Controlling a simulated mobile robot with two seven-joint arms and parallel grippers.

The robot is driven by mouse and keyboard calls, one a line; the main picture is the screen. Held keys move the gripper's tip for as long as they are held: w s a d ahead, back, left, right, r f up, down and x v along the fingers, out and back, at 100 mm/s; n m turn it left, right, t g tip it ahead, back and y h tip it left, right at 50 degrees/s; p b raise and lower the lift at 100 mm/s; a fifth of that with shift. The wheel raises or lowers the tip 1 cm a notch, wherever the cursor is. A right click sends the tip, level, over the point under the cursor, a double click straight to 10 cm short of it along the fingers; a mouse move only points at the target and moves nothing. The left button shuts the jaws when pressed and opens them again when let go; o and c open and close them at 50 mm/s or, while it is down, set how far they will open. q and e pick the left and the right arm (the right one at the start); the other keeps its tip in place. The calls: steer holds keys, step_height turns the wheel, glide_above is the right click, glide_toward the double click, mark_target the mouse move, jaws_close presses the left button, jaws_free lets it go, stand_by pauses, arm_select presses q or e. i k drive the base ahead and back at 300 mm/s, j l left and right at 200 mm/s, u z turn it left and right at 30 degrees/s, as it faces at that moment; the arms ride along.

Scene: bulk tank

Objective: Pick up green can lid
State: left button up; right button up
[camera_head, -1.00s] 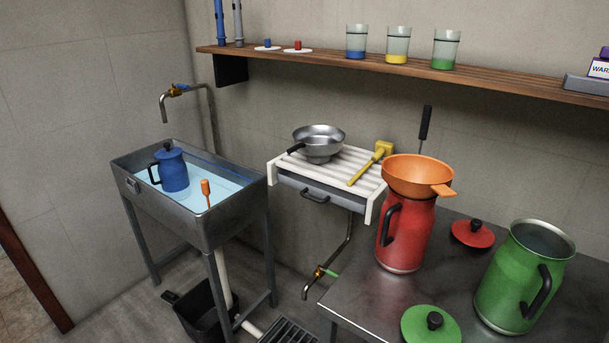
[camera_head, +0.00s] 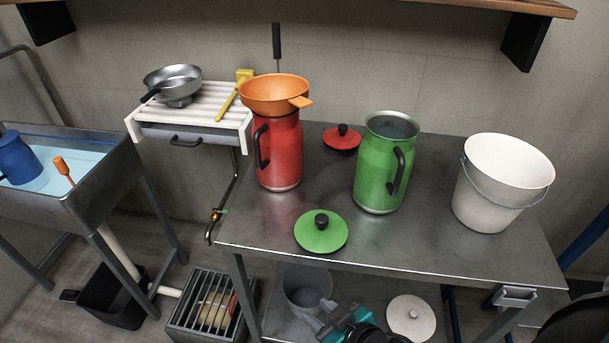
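The green can lid (camera_head: 321,231) is a flat green disc with a black knob. It lies on the steel table near its front left edge. The green can (camera_head: 379,168) stands upright and uncovered behind it to the right.
The steel table (camera_head: 445,255) also bears a red can (camera_head: 278,155) with an orange funnel (camera_head: 272,93), a red lid (camera_head: 342,138) and a white bucket (camera_head: 487,200). A pale lid (camera_head: 411,316) and grey pot (camera_head: 303,285) sit below. The table around the green lid is clear.

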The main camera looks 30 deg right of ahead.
mark_target(317, 231)
steer(key=l+z, duration=0.2)
steer(key=z, duration=1.05)
steer(key=k+u, duration=0.1)
